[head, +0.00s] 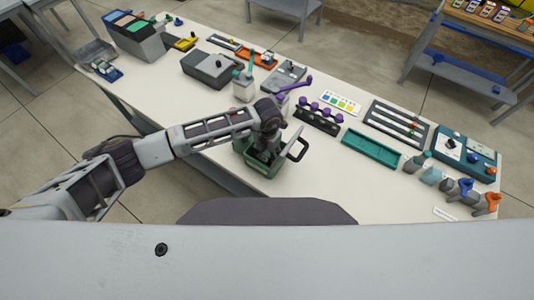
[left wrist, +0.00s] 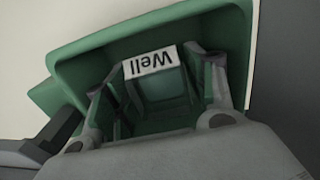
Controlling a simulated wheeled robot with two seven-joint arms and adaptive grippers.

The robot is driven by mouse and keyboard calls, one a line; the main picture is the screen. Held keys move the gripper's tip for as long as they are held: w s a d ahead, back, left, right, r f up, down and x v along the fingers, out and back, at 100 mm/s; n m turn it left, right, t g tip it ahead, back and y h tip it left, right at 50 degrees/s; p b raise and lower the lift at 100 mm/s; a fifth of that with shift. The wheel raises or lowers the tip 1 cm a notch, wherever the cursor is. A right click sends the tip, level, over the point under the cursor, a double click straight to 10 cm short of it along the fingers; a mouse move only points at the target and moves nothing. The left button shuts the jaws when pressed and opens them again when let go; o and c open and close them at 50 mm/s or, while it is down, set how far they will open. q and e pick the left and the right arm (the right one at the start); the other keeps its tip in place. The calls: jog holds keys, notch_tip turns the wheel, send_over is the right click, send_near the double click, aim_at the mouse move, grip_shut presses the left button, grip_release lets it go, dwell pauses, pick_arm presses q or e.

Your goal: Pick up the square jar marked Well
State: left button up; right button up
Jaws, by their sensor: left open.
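The square jar (left wrist: 166,86) marked Well shows in the left wrist view. It has a greenish body, and its white label (left wrist: 150,61) reads upside down. It sits inside a green bin (left wrist: 95,52), which also shows in the head view (head: 246,158) near the table's front edge. My left gripper (head: 266,150) reaches down into this bin. In the left wrist view my left gripper (left wrist: 168,92) is open, with one finger on each side of the jar. I cannot tell whether the fingers touch it. My right gripper is in neither view.
A teal tray (head: 371,152) lies to the right. Bare white tabletop (head: 335,175) shows between bin and tray.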

pick_arm(q)
jog(key=shift+f, duration=0.35)
jog(key=shift+c, duration=0.2)
jog(key=c, duration=0.8)
jog(key=shift+r, duration=0.1)
notch_tip(320, 180, up, 10)
jog(key=b, duration=0.1)
jog(key=shift+b, duration=0.35)
